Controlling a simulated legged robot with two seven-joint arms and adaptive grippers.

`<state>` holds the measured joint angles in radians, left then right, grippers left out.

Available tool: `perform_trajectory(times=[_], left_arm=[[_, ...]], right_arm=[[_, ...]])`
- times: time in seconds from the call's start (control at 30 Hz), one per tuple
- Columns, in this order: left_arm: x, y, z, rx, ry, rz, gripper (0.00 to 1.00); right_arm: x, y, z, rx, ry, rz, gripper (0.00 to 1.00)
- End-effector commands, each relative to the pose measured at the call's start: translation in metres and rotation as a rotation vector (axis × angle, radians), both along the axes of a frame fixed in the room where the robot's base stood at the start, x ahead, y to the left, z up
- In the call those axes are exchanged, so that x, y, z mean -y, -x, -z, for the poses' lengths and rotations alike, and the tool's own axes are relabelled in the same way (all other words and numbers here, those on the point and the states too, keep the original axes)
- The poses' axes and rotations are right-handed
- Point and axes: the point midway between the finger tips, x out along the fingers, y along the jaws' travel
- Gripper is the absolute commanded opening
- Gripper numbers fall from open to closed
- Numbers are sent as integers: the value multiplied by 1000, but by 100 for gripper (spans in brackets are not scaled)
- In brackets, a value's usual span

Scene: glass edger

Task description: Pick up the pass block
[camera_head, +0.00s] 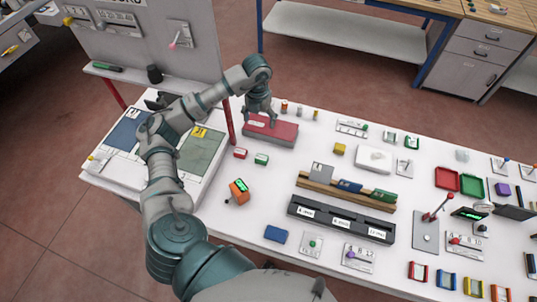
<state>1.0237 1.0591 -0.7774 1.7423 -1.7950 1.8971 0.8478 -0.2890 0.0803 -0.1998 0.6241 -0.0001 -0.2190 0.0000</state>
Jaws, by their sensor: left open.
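No block can be read as the pass block from its label. A small green block (261,159) with a pale label and a small red block (240,153) lie side by side on the white table, left of centre. My left gripper (261,121) is open and points down at a grey box with a red top (282,131), just behind the two blocks. Whether its fingers touch the box is unclear. Nothing shows between its fingers. My right gripper is not in view.
An orange device (239,188) with a green display stands in front of the small blocks. A wooden rack (318,193) and a dark labelled tray (341,220) lie to the right. A red post (229,122) rises left of the gripper. Small cylinders (299,111) stand behind the red-topped box.

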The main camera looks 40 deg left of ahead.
Motion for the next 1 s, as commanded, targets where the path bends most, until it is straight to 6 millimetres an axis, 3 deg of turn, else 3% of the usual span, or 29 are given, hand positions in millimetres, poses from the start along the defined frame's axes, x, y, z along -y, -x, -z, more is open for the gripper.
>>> perform_trajectory(times=[0.1,0.47,0.67,1.0], left_arm=[[0,1,24,-1,0,1,83],[0,-1,73,-10,2,1,83],[0,0,91,-14,1,1,83],[1,1,169,-14,2,1,83]], right_arm=[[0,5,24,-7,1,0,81],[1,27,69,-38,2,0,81],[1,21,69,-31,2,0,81],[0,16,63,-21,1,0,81]])
